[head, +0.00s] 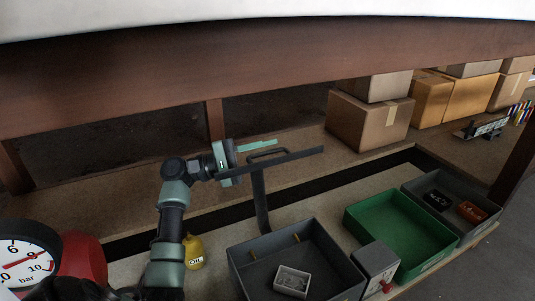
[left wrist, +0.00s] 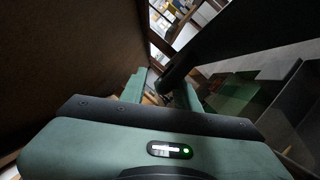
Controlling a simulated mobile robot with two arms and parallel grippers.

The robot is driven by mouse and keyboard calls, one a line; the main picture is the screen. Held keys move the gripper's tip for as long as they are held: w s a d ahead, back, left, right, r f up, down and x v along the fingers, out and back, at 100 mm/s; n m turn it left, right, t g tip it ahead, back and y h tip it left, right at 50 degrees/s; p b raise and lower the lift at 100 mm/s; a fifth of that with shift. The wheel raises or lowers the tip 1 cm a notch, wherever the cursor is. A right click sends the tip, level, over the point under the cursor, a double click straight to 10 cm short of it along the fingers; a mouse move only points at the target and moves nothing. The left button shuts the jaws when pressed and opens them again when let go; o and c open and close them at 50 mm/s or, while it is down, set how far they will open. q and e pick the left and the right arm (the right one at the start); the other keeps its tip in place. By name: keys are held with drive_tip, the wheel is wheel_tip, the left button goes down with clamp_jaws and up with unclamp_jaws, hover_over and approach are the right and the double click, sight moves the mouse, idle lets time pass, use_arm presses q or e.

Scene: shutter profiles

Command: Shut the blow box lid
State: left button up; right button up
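The blow box appears to be the dark grey open-topped box (head: 320,262) at the bottom middle of the head view. In the left wrist view the fingers (left wrist: 163,92) stand apart, with a dark rod, likely the handle, at the gap; contact cannot be told. My right gripper is not in view.
A small metal block (head: 292,281) lies in the box. A grey unit with a red knob (head: 376,262) adjoins it. A green tray (head: 400,222) and a grey tray (head: 450,185) stand right. A yellow bottle (head: 194,250) and pressure gauge (head: 27,262) are left. Cartons (head: 368,120) stand behind.

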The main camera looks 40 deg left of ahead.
use_arm(q)
clamp_jaws()
idle(1.2)
